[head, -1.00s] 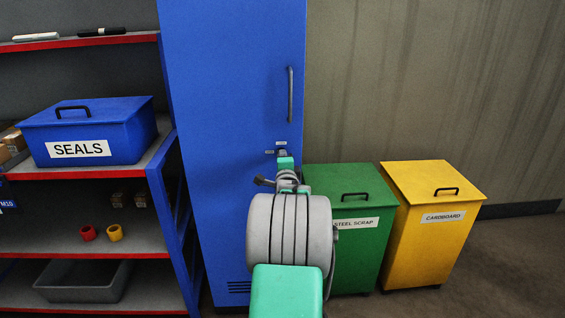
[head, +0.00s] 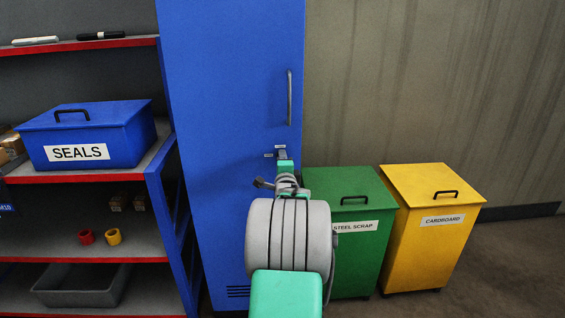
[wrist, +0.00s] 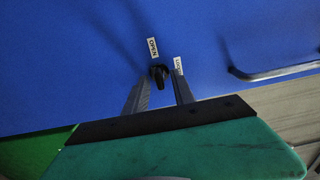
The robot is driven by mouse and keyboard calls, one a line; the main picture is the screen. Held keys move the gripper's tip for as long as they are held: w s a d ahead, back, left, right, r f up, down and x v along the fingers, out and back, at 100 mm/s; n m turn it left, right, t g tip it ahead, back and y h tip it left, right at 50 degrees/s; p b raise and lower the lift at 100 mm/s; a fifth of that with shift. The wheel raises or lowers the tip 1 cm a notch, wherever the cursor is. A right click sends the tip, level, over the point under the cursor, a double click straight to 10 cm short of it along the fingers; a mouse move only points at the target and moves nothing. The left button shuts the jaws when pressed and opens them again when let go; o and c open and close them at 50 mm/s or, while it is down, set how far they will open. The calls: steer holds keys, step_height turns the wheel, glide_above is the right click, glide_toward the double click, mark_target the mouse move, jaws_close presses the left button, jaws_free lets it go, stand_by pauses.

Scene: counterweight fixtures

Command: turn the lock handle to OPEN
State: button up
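The lock handle (wrist: 158,75) is a small dark knob on the blue cabinet door in the wrist view. An OPEN label (wrist: 152,46) lies above it there, and a second label (wrist: 178,66), partly hidden by a finger and seeming to read LOCKED, lies to its right. My gripper (wrist: 160,79) is open, its two grey fingers on either side of the handle with narrow gaps showing. I cannot tell which label the handle points to. In the head view my gripper (head: 284,156) is at the door below the labels, and my arm hides most of the lock.
The blue cabinet (head: 225,100) has a long grey door pull (head: 289,98) above the lock. A shelf with a SEALS box (head: 85,135) stands left. A green steel scrap bin (head: 355,255) and yellow cardboard bin (head: 430,245) stand close on the right.

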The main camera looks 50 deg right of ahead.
steer(key=v, duration=0.7)
steer(key=shift+s+a, duration=0.25)
steer(key=shift+a, duration=0.05)
